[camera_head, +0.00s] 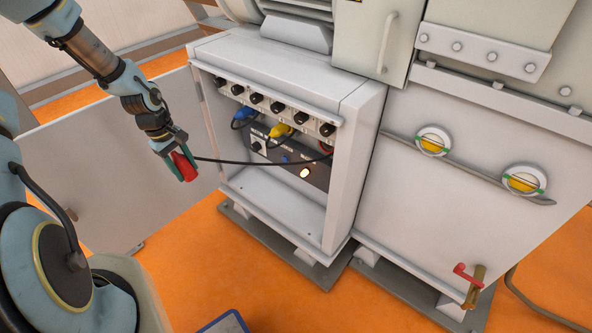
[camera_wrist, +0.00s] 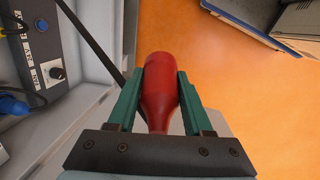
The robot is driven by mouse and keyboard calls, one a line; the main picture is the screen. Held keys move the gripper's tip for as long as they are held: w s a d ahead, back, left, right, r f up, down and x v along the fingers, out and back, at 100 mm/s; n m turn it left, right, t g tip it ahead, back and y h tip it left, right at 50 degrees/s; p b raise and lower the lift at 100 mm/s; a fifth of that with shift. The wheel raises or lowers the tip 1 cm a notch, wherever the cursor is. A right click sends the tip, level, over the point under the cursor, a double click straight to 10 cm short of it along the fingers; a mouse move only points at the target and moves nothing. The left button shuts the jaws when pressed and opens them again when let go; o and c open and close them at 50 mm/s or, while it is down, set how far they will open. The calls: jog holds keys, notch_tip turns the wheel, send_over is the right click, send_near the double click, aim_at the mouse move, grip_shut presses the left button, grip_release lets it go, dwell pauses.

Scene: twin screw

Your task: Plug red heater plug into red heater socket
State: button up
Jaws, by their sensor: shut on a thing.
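The red heater plug (camera_head: 183,166) is held in my gripper (camera_head: 180,163), left of the open cabinet and apart from it. In the wrist view the red plug (camera_wrist: 160,92) sits between the two green fingers of my gripper (camera_wrist: 160,88), which are shut on it. A black cable (camera_head: 240,162) runs from the plug toward the right side of the cabinet. A small red part (camera_head: 327,147) shows at the right end of the cabinet's upper row, partly hidden under a black knob; I cannot tell whether it is the red socket.
The open cabinet (camera_head: 357,140) holds a blue plug (camera_head: 243,115), a yellow plug (camera_head: 280,131), a row of black knobs and a lower panel with a lit switch (camera_head: 305,172). The cabinet door (camera_head: 110,170) stands open behind my gripper.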

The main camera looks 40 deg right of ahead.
jog(key=s+d+f+n+g+h+b, duration=0.1)
jog(key=s+d+f+n+h+b, duration=0.25)
jog(key=d, duration=0.65)
jog(key=s+d+f+n+g+h+b, duration=0.1)
jog(key=s+d+f+n+h+b, duration=0.3)
jog(key=d, duration=0.5)
jog(key=n+t+h+b, duration=0.5)
jog(key=n+t+b, duration=0.2)
jog(key=n+t, duration=0.1)
send_near(327, 146)
jog(key=f, duration=0.2)
jog(key=shift+w+d+r, duration=0.1)
jog(key=shift+w+d, duration=0.2)
jog(key=shift+d, duration=0.45)
jog(key=shift+w+d, duration=0.3)
jog(key=shift+d, duration=0.45)
jog(key=shift+w+d, duration=0.3)
jog(key=shift+d, duration=0.45)
jog(key=shift+r+b, duration=0.1)
jog(key=shift+b, duration=0.4)
jog(key=shift+w+d, duration=0.1)
jog(key=shift+d, duration=0.45)
